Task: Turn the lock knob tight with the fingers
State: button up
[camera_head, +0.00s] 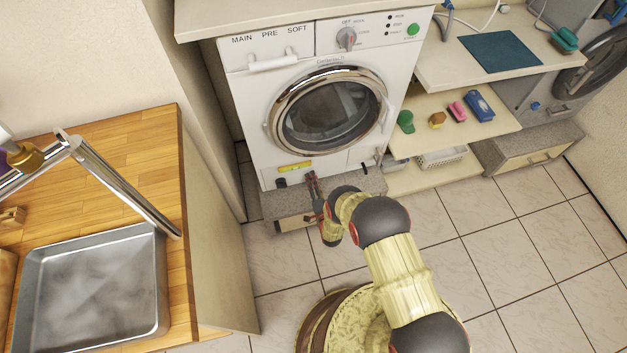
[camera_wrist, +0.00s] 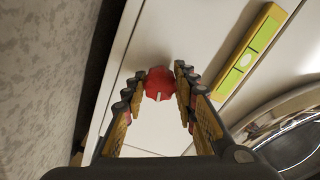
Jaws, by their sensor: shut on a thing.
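The lock knob (camera_wrist: 159,82) is a small red lobed knob with a pale mark on its lower edge. It sits on the white lower front of the washing machine (camera_head: 262,112). My gripper (camera_wrist: 161,80) has one fingertip on each side of the knob and is shut on it. In the head view, my gripper (camera_head: 313,182) reaches the bottom front of the machine, below the round door, and the knob is hidden there.
A yellow-green level-like strip (camera_head: 295,167) is on the machine front, close to the gripper; it also shows in the wrist view (camera_wrist: 250,50). A grey plinth (camera_head: 355,181) lies below. Shelves with small items (camera_head: 456,130) stand right. A wooden counter with a sink (camera_head: 95,285) stands left. Tiled floor is clear at right.

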jog(key=m, duration=0.4)
jog(key=shift+m, duration=0.3)
jog(key=m, duration=0.4)
jog(key=shift+m, duration=0.3)
jog(key=o, duration=1)
jog(key=shift+o, duration=0.8)
jog(key=shift+s, duration=0.1)
jog(key=v, duration=1.1)
jog(key=shift+s, duration=0.35)
